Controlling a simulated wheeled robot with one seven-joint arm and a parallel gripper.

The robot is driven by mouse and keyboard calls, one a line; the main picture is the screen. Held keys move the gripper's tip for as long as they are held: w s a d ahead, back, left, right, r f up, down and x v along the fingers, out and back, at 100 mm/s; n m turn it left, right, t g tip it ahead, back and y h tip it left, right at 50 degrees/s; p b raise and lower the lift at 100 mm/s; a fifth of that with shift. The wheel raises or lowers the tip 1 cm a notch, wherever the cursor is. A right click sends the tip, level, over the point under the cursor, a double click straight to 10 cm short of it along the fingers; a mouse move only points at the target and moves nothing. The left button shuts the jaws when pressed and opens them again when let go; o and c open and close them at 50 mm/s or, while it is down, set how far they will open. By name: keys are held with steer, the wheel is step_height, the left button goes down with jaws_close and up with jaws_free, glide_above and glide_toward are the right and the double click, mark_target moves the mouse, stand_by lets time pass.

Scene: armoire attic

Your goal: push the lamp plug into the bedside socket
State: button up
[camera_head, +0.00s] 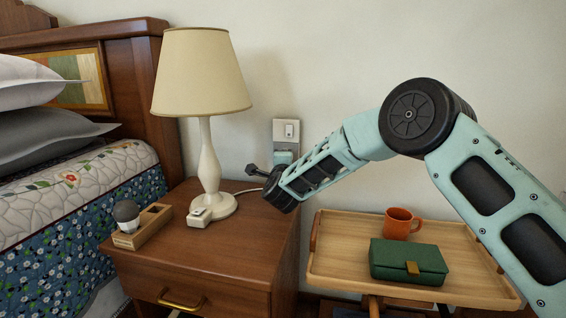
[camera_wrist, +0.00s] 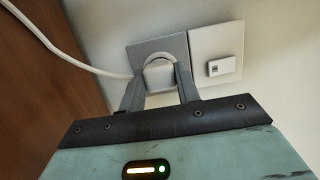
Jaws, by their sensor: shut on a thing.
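The pale plug (camera_wrist: 159,76) is in the wrist view, with its white cord (camera_wrist: 70,50) running off to the upper left. My gripper (camera_wrist: 160,82) is shut on the plug, one grey finger on each side. The plug is right in front of the grey socket plate (camera_wrist: 146,48), over its round recess. I cannot tell how deep it sits in the socket. The lamp (camera_head: 208,150), with a cream shade and white base, stands upright on the nightstand (camera_head: 215,255).
A white switch plate (camera_wrist: 229,48) adjoins the socket plate on its right. A wooden holder (camera_head: 138,230) with a dark round-topped item stands at the nightstand's left. A wooden tray table (camera_head: 340,245) at right holds an orange mug (camera_head: 400,225) and green purse (camera_head: 408,258).

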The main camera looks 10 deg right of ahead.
steer(key=shift+w+d, duration=0.1)
steer(key=shift+w, duration=0.1)
stand_by(0.6)
steer(key=o, duration=1.1)
steer(key=shift+o, duration=0.2)
steer(key=shift+s, duration=0.1)
